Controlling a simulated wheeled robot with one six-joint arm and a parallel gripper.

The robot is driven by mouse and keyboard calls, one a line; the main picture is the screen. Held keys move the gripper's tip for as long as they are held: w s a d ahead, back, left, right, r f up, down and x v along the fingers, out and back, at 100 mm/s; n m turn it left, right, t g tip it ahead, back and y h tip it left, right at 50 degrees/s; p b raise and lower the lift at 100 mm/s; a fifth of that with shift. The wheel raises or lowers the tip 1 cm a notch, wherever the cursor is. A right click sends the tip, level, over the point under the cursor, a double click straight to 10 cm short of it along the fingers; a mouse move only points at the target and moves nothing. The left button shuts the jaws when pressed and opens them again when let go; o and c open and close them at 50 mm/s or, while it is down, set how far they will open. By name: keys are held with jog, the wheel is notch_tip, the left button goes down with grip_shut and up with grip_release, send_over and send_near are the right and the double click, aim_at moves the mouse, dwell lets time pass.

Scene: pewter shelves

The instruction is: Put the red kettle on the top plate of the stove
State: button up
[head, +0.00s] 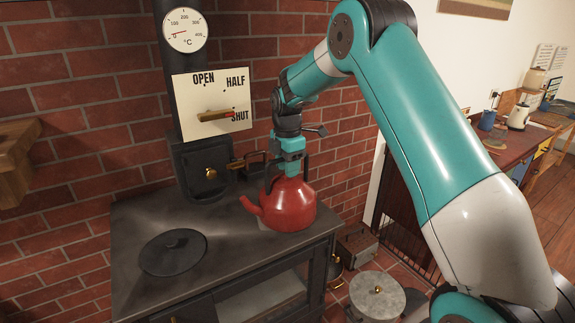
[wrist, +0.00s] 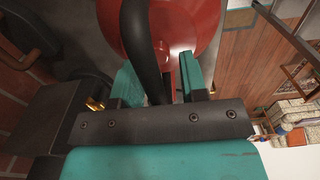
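The red kettle (head: 288,205) sits over the right part of the black stove top (head: 215,222), its spout towards the left. I cannot tell what lies directly under it. A round black plate (head: 173,252) is bare on the stove's left part. My gripper (head: 288,165) is low over the kettle at its dark handle. In the wrist view, my gripper (wrist: 160,78) has a finger on each side of the dark handle (wrist: 145,45), with a gap showing at the right finger; the red body (wrist: 195,20) is beyond.
A flue pipe with a dial (head: 185,30) and an OPEN/HALF/SHUT plate (head: 212,102) rises behind the stove. A brick wall (head: 95,110) closes the back. A round grey-lidded container (head: 377,297) stands on the floor right of the stove. A counter (head: 500,145) is farther right.

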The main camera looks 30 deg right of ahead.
notch_tip(320, 180, up, 12)
jog(key=b, duration=0.3)
jog(key=shift+w+f, duration=0.1)
jog(key=shift+f, duration=0.15)
jog(key=shift+r, duration=0.35)
jog(key=shift+a+r, duration=0.1)
jog(key=shift+a, duration=0.05)
jog(key=s+a+m+y, duration=0.1)
jog(key=s+a+m, duration=0.3)
jog(key=s+a, duration=0.65)
jog(key=s+a+m+y, duration=0.25)
jog(key=s+a, duration=0.45)
jog(key=s, duration=0.7)
jog(key=s+a+f+m, duration=0.2)
jog(key=s, duration=0.4)
jog(key=s+a+f+m, duration=0.2)
jog(key=s+m, duration=0.1)
jog(key=s, duration=0.3)
jog(key=shift+n+y, duration=0.25)
jog(key=shift+y, duration=0.1)
jog(key=f+b, duration=0.5)
jog(key=shift+w+d+f, duration=0.1)
jog(key=shift+w+f, duration=0.05)
jog(key=shift+w, duration=0.05)
